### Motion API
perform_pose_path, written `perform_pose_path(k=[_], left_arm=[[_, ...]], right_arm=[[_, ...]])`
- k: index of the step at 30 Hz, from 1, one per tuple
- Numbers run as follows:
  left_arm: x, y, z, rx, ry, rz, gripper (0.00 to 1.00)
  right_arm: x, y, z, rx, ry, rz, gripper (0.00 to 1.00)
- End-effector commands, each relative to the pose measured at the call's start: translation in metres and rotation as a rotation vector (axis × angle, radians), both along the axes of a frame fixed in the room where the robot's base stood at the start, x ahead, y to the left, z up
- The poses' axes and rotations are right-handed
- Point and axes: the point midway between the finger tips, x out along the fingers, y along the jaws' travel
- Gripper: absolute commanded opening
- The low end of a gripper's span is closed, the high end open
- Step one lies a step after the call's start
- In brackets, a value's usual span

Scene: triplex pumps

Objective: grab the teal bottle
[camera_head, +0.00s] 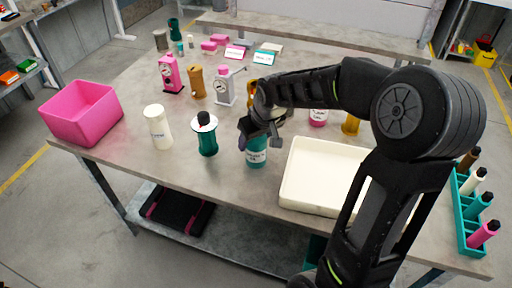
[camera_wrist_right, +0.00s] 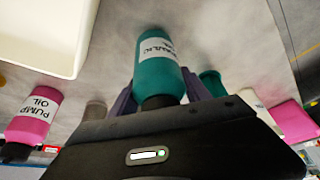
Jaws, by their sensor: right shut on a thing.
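The teal bottle (camera_head: 257,158) with a white label is near the front edge of the table (camera_head: 190,180), left of the cream tray. My right gripper (camera_head: 260,137) is over it and shut on its upper part, hiding its top. In the right wrist view the teal bottle (camera_wrist_right: 160,68) sits between the two purple fingers of my right gripper (camera_wrist_right: 160,95), label facing the camera. I cannot tell whether its base touches the table. My left gripper is not in view.
The cream tray (camera_head: 283,187) is close on the right. A pink bin (camera_head: 82,115) is at far left. A pink bottle (camera_wrist_right: 35,115) shows in the right wrist view.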

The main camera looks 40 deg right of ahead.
Motion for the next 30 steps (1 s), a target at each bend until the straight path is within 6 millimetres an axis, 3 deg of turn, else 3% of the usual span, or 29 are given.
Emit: perform_pose_path(k=[7,17,23,30], left_arm=[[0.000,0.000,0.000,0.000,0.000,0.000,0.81],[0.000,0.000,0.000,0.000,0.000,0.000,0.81],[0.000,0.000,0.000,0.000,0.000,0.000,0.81],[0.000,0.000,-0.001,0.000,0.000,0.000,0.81]], right_arm=[[0.000,0.000,0.000,0.000,0.000,0.000,0.01],[0.001,0.000,0.004,0.000,-0.003,0.000,0.00],[0.001,0.000,0.028,-0.002,-0.007,0.001,0.00],[0.001,0.000,0.074,-0.001,-0.006,0.001,0.00]])
